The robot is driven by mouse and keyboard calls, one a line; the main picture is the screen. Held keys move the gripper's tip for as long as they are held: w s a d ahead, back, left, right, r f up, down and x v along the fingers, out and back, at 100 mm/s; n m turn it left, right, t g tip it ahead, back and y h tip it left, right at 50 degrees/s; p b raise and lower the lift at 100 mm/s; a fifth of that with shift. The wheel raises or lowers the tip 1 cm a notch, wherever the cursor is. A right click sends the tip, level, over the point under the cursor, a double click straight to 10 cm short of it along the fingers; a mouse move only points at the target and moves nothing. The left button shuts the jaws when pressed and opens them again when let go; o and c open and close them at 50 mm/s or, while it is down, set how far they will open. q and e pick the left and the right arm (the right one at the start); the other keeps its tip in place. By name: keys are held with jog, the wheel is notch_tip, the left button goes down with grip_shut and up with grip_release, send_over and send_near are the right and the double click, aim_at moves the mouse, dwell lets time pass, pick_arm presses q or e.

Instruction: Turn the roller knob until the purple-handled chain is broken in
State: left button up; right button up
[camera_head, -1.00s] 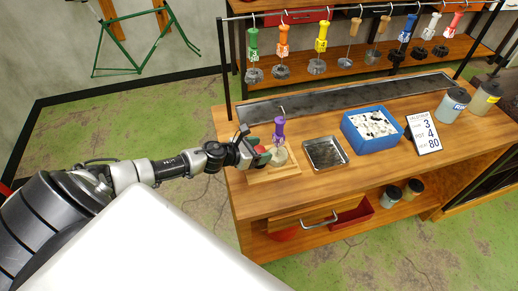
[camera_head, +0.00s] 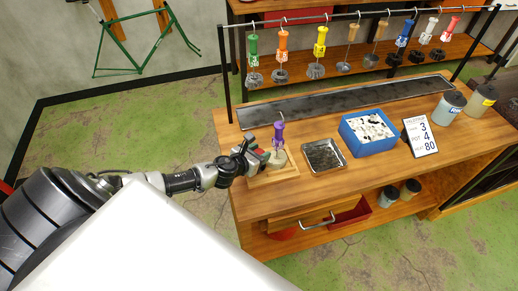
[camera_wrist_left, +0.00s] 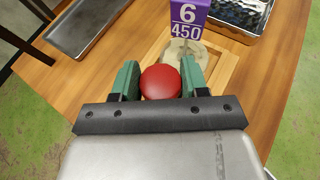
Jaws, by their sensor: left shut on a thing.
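The purple-handled chain tool (camera_head: 278,134) stands upright on a wooden roller base (camera_head: 288,172) at the left end of the bench. In the left wrist view its purple tag (camera_wrist_left: 188,18) reads 6 and 450, above a pale round chain coil (camera_wrist_left: 184,62). The red roller knob (camera_wrist_left: 160,82) sits between the green fingers of my left gripper (camera_wrist_left: 160,84). This gripper is shut on the knob, and in the head view (camera_head: 257,160) it is at the base's left side. My right gripper is not in view.
A metal tray (camera_head: 323,155) and a blue box of pale pieces (camera_head: 370,146) stand to the right. A sign (camera_head: 420,136) and jars (camera_head: 450,104) are farther right. A long dark trough (camera_head: 345,101) runs behind, below a rail of hanging coloured-handled chains (camera_head: 320,42).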

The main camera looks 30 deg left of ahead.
pick_arm(q)
jog(key=shift+d+n+y, duration=0.1)
jog(key=shift+n+y, duration=0.9)
jog(key=shift+y, duration=0.2)
jog(key=n+y, duration=0.2)
jog(key=y, duration=0.1)
jog(key=shift+n+g+p, duration=0.3)
jog(key=shift+n, duration=0.1)
jog(key=n+g+y, duration=0.2)
jog(key=n+y, duration=0.2)
jog(key=shift+y, duration=0.3)
jog(key=shift+n+g+y, duration=1.5)
jog(key=shift+n+g, duration=0.3)
jog(key=shift+n, duration=0.3)
jog(key=o, duration=0.9)
jog(key=shift+c, duration=0.2)
